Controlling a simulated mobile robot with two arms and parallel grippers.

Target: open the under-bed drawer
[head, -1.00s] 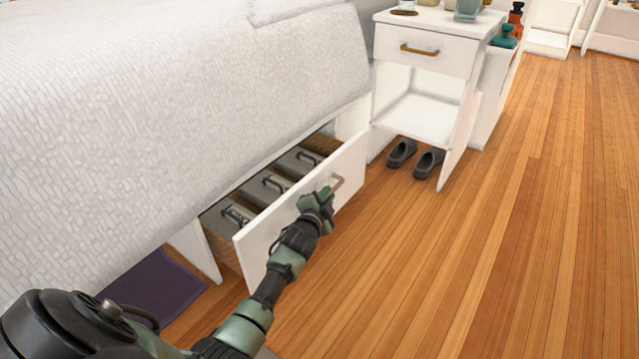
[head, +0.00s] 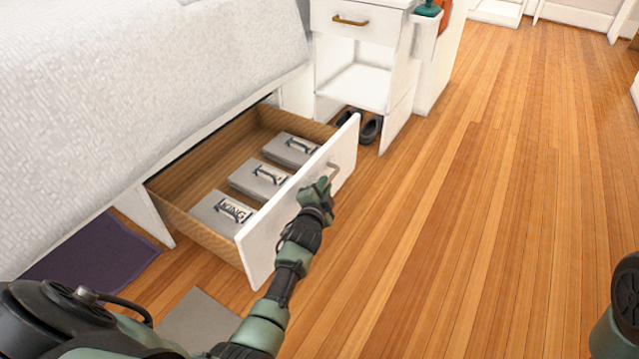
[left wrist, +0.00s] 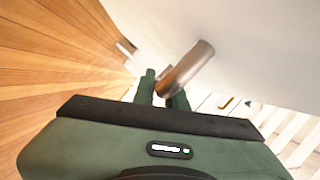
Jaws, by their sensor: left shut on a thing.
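The under-bed drawer (head: 262,240) stands pulled well out from under the bed in the head view. Its white front faces my arm, and several grey boxes with handles lie inside. My left gripper (head: 325,187) is shut on the drawer handle (head: 334,172) on that front. In the left wrist view, the two green fingers (left wrist: 162,88) are around the metal handle (left wrist: 188,68), with the white front behind it. My right gripper is not in view; only a dark and green part of me shows at the right edge of the head view.
The bed (head: 120,90) fills the upper left. A white nightstand (head: 365,70) stands beyond the drawer, with dark shoes (head: 370,130) under it. A purple mat (head: 95,255) and a grey flat piece (head: 198,318) lie on the floor. The wooden floor (head: 460,220) to the right is clear.

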